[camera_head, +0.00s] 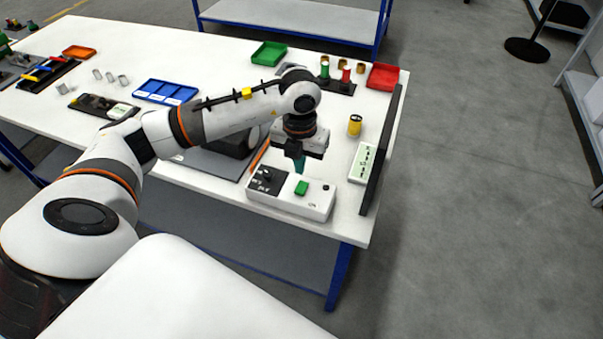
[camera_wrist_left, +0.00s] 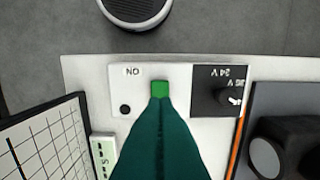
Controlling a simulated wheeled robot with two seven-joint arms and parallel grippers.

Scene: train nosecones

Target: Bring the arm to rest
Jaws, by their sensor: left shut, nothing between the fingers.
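My left arm reaches in from the left over the white table. Its gripper (camera_head: 299,163) points down, shut and empty, over the white box with the green button (camera_head: 302,188). In the left wrist view the dark green fingers (camera_wrist_left: 160,100) meet in a point just at the green button (camera_wrist_left: 160,88); I cannot tell whether they touch it. The box (camera_wrist_left: 130,78) also has a dark panel with a small knob (camera_wrist_left: 230,98) and voltage marks. My right gripper is not in view.
A black upright panel (camera_head: 382,150) stands at the table's right edge, beside a pale labelled block (camera_head: 362,161). A yellow-and-black cylinder (camera_head: 354,125) stands behind. Red (camera_head: 383,77), green (camera_head: 269,53) and blue (camera_head: 165,91) trays lie farther back.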

